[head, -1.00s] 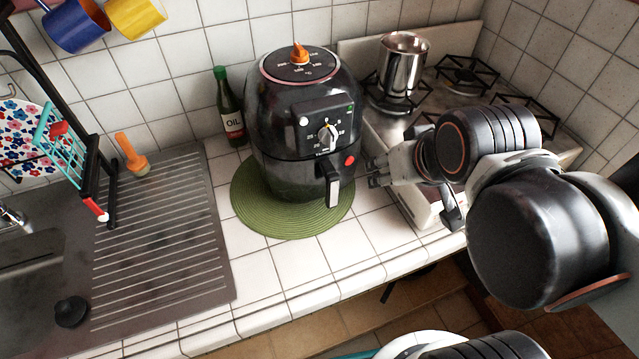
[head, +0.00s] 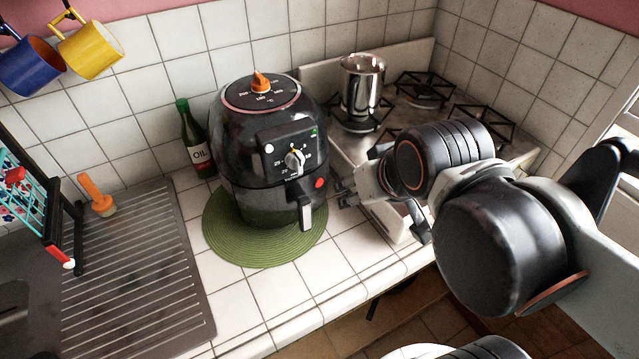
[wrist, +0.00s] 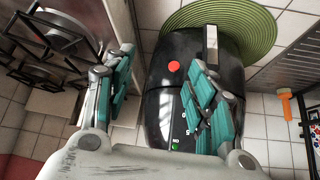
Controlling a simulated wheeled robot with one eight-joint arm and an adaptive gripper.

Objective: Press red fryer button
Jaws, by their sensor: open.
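The black air fryer (head: 262,130) stands upright on a round green mat (head: 225,236) on the tiled counter. Its red button (head: 319,183) is on the front, right of the handle's top; it also shows in the wrist view (wrist: 174,67). My gripper (head: 340,192) is just right of the fryer front, close to the red button, with a small gap seeming to remain. In the wrist view my gripper (wrist: 158,95) is open and empty, its teal-padded fingers spread. The right-hand finger overlaps the fryer's front and partly hides its dial. The red button lies between and beyond the fingers, uncovered.
A gas stove (head: 405,130) with a steel pot (head: 361,85) stands at the back right. An oil bottle (head: 195,140) is behind the fryer's left. A drainboard (head: 130,270) and dish rack (head: 50,215) are at left. The counter before the fryer is clear.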

